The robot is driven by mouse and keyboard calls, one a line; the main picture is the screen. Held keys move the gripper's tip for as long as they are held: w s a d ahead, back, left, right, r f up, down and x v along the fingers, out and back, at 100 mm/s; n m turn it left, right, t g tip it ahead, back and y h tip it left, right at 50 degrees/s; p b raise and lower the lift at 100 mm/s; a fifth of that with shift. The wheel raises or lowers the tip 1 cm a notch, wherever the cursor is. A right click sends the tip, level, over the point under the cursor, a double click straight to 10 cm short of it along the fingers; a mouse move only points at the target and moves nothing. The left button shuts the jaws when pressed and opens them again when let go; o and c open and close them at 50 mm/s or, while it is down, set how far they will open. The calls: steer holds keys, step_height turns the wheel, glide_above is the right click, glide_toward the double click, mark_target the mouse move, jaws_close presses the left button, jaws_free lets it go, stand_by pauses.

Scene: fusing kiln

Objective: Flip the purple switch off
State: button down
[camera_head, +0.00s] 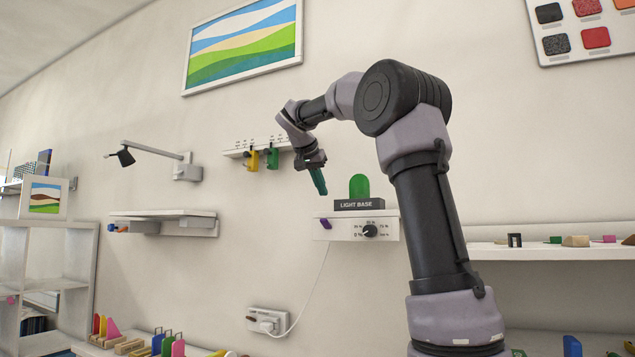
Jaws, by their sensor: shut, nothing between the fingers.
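The purple switch (328,223) is a small lever at the left end of a white control box (343,236) on the wall. It is too small to tell which way it is set. My gripper (319,186) is above the switch and slightly to its left, pointing down, with visible space between them. Its teal fingertips are together, with nothing seen between them.
A black dial (370,231) sits on the same box, and a "LIGHT BASE" stand (359,204) with a green rounded piece (359,186) is on top. A white cord (318,285) runs down to a wall outlet (267,322). A hook rack (258,148) is up left.

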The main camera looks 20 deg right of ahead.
mark_target(322, 221)
steer(key=x, duration=0.4)
steer(key=shift+s, duration=0.1)
steer(key=f, duration=0.2)
steer(key=s+a+f, duration=0.1)
steer(key=shift+f, duration=0.35)
steer(key=shift+a+f, duration=0.1)
steer(key=shift+a+f, duration=0.1)
steer(key=shift+f, duration=0.05)
